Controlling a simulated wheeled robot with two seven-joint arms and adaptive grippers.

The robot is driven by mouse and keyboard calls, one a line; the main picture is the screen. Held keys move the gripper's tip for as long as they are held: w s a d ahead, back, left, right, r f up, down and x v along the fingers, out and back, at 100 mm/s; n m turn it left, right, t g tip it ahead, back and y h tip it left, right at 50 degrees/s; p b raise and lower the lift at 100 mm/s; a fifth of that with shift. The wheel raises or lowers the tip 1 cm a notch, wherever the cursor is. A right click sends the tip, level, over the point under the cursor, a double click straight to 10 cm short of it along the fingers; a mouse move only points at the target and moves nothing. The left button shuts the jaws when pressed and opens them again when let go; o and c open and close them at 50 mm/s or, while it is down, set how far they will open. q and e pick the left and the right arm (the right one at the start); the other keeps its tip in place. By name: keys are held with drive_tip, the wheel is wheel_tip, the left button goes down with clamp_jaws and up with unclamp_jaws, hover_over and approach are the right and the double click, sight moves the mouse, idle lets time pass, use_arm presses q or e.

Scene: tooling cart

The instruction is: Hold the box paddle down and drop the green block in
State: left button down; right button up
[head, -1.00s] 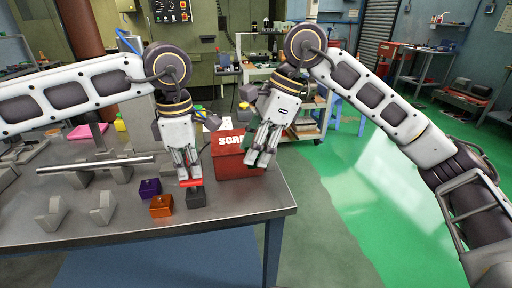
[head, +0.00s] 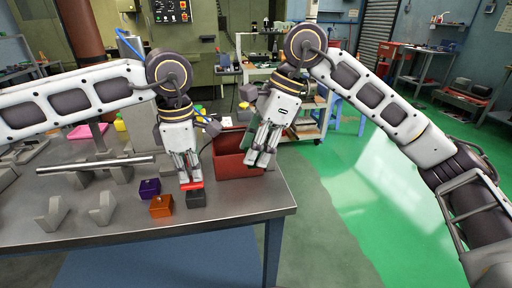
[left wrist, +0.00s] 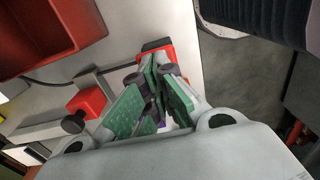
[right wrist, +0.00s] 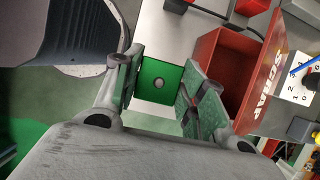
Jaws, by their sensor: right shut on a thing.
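The red scrap box (head: 238,160) stands at the table's right edge, its top open and its inside visible. In the right wrist view, a panel lettered SCRAP (right wrist: 268,75) shows on its right side. The red paddle (head: 193,186) sits on a dark block (head: 196,200) in front of the box. My left gripper (head: 188,180) points down with its fingers together at the paddle, which also shows in the left wrist view (left wrist: 155,47). My right gripper (head: 260,158) is shut on the green block (right wrist: 158,83), beside the box's right end; its fingers mostly hide the block in the head view.
A purple block (head: 149,188) and an orange block (head: 161,206) lie left of the paddle. A metal bar (head: 95,164) rests on grey supports further left. The table's front right corner is clear. Green floor lies beyond the right edge.

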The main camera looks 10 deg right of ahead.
sight(192, 182)
use_arm(q)
drive_tip(key=shift+s+f, duration=0.1)
drive_tip(key=shift+f, duration=1.1)
use_arm(e)
drive_tip(key=shift+w, duration=0.15)
idle(0.4)
drive_tip(key=shift+w+f, duration=0.15)
drive_tip(key=shift+w, duration=2.8)
drive_tip(key=shift+w+f, duration=0.1)
drive_tip(key=shift+w, duration=2.8)
drive_tip(key=shift+f, duration=0.4)
drive_tip(key=o, duration=1.2)
drive_tip(key=shift+r, duration=4)
